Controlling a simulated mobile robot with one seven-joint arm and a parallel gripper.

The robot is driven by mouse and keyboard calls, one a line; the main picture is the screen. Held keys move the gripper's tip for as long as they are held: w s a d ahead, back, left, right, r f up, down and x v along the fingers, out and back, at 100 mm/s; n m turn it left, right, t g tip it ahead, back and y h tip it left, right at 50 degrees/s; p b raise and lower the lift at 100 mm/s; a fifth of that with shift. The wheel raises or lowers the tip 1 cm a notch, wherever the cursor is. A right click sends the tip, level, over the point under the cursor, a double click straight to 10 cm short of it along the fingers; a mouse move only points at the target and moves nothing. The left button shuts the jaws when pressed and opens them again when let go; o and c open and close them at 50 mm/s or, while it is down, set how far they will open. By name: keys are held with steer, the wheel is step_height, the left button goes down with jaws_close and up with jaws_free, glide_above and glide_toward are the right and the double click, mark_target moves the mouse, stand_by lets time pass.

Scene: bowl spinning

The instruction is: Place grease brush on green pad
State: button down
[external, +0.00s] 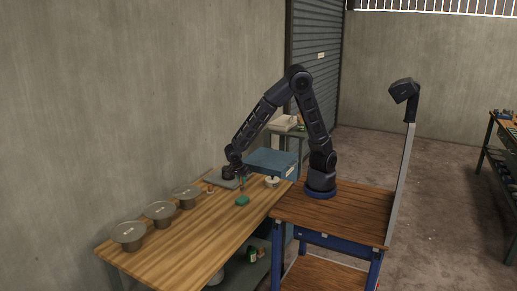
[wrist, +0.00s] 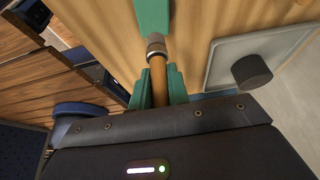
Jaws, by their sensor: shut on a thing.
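My gripper (wrist: 161,85) is shut on the grease brush (wrist: 157,72), with its green fingers on both sides of the brown handle. The brush's metal collar points up the wrist picture. Beyond it is a green shape (wrist: 152,15), cut by the top edge; I cannot tell whether it is the brush's head or the pad. In the external view my gripper (external: 239,177) is over the workbench's far part. The green pad (external: 242,200) lies on the wood, nearer the camera and apart from the gripper. The brush is too small to make out clearly there.
A grey tray (wrist: 215,77) with a dark cylinder (wrist: 251,72) lies beside the gripper. A white round container (external: 272,182) and a blue box (external: 272,162) stand to the right. Several metal bowls line the wall side of the workbench (external: 180,252). Its front middle is clear.

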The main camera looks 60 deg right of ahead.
mark_target(241, 184)
steer(key=shift+f, duration=2.5)
steer(key=shift+f, duration=0.1)
steer(key=c, duration=1.3)
jaws_free()
steer(key=shift+c, duration=0.2)
